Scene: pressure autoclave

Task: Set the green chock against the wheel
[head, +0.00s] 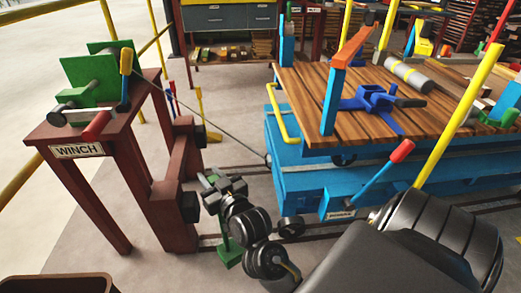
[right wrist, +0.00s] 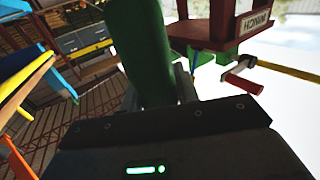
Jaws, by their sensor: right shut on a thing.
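My right gripper (head: 222,187) is shut on the green chock (head: 229,254), which hangs upright beside the rails, left of the blue cart (head: 293,180). My black wrist partly covers the chock. In the right wrist view the chock (right wrist: 145,50) rises large and green from between the jaws, which are mostly hidden. A dark cart wheel (head: 291,227) shows low at the cart's front corner, to the right of the chock and apart from it. My left gripper is not in view.
A brown winch stand (head: 120,150) with a green winch (head: 100,72) and red handle stands left. A cable (head: 225,122) runs from it towards the cart. The cart's wooden deck (head: 370,120) carries a blue clamp (head: 372,98). A brown bin (head: 60,283) stands bottom left.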

